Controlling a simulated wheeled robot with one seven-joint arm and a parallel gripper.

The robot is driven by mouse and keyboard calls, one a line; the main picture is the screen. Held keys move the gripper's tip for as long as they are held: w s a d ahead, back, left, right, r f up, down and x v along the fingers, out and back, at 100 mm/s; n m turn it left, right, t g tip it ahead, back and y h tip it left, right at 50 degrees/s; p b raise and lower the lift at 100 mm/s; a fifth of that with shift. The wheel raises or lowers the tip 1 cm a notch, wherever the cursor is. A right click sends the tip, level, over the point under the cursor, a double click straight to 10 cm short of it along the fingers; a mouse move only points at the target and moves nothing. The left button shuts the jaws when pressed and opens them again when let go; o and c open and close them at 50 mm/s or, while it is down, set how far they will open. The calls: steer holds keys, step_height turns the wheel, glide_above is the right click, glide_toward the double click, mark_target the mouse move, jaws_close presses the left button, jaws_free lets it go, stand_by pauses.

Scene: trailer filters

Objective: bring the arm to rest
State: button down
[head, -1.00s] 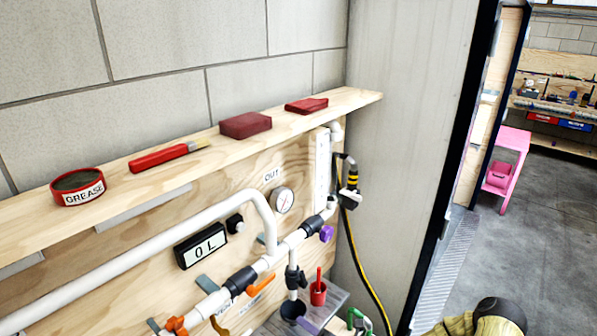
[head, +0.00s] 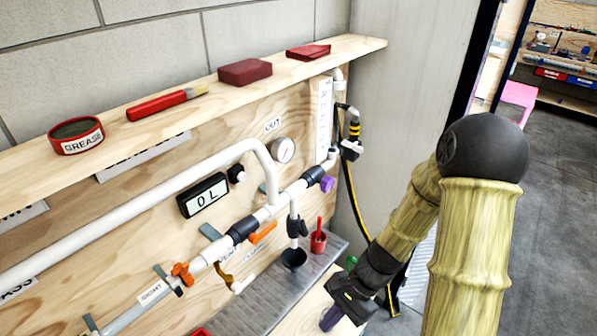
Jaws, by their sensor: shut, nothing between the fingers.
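My arm, with yellow-green bamboo-like links and a dark round elbow, rises at the lower right. It bends down toward the bench. My gripper (head: 332,318) is at its lower end, a dark body with a purplish tip near the bottom edge. It is shut and I see nothing held in it. Part of the bench behind the arm is hidden.
A wooden shelf (head: 150,128) holds a grease tin (head: 76,136), a red-handled brush (head: 160,104) and two dark red pads (head: 245,72). A black-yellow hose (head: 352,205) hangs by the wall.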

steer(key=w+d+r+n+t+h, duration=0.1)
steer(key=d+r+n+t+h, duration=0.4)
steer(key=d+r+n, duration=0.3)
step_height(320, 180, up, 3)
steer(key=shift+w+d+r+n+t+h, duration=0.15)
steer(key=shift+n+t+h, duration=0.25)
steer(key=shift+n+h, duration=0.5)
steer(key=shift+w, duration=0.1)
steer(key=shift+s, duration=0.2)
steer(key=shift+w, duration=0.1)
